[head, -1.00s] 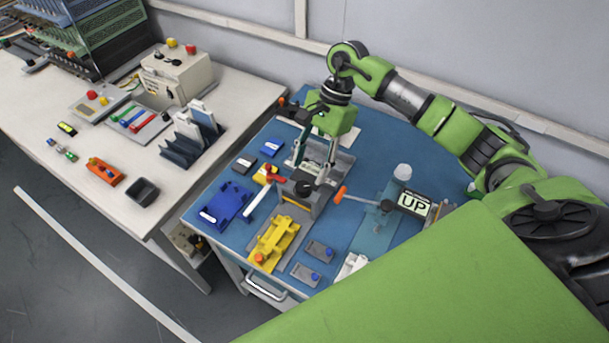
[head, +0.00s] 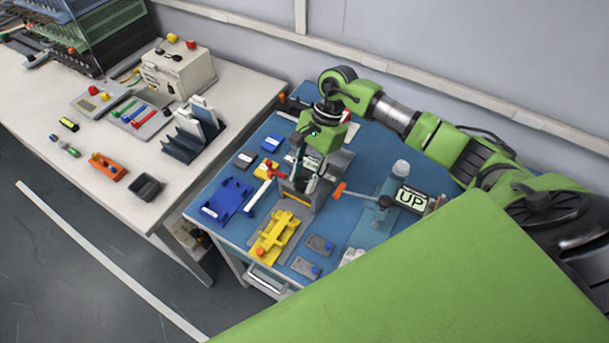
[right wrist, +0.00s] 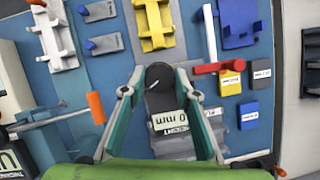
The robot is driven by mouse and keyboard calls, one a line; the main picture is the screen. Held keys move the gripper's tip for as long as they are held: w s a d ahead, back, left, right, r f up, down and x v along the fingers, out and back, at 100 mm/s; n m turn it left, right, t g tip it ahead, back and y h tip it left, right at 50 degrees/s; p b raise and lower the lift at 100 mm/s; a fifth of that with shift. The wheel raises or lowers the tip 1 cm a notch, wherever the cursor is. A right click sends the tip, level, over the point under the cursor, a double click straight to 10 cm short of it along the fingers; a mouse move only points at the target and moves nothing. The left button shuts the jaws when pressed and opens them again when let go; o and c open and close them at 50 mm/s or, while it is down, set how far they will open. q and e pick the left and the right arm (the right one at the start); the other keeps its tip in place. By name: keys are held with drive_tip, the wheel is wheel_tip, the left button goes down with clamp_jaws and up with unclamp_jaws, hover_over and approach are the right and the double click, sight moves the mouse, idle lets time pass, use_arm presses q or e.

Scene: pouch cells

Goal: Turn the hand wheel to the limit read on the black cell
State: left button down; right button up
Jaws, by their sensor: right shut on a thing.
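The hand wheel (right wrist: 159,76) is a round black knob with a white line on its top, on a grey fixture (head: 318,200). My right gripper (right wrist: 160,93) has its two fingers on either side of the wheel and is shut on it. In the head view the right gripper (head: 300,182) hides most of the wheel. A label plate (right wrist: 180,120) beside the wheel reads "0 mm" and "HEIGHT". The black cell (head: 246,160) lies on the blue table and also shows in the right wrist view (right wrist: 262,73); its writing is too small to read. My left gripper is out of view.
A red-and-white lever (head: 259,196) and an orange-ended lever (head: 358,195) stick out near the fixture. A white bench (head: 105,190) stands left.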

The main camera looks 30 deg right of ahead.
drive_tip(key=shift+s+d+f+m+t+b, duration=0.1)
drive_tip(key=shift+m+t+b, duration=0.1)
drive_tip(key=shift+m+b, duration=0.4)
drive_tip(key=shift+f+m+t+b, duration=0.1)
drive_tip(key=shift+m+t+b, duration=0.1)
drive_tip(key=shift+m+b, duration=0.4)
drive_tip(key=m+t+b, duration=0.1)
drive_tip(key=m+b, duration=0.1)
drive_tip(key=shift+m, duration=0.3)
drive_tip(key=m+b, duration=0.2)
drive_tip(key=m+t+b, duration=0.1)
drive_tip(key=m, duration=0.1)
drive_tip(key=shift+s+t+h+b, duration=0.15)
drive_tip(key=shift+t+h+b, duration=0.15)
drive_tip(key=shift+b, duration=0.05)
drive_tip(key=shift+r+m+t+b, duration=0.2)
drive_tip(key=shift+m+t+b, duration=0.3)
drive_tip(key=shift+m+b, duration=0.8)
drive_tip(key=shift+m+h, duration=0.3)
drive_tip(key=o, duration=1.1)
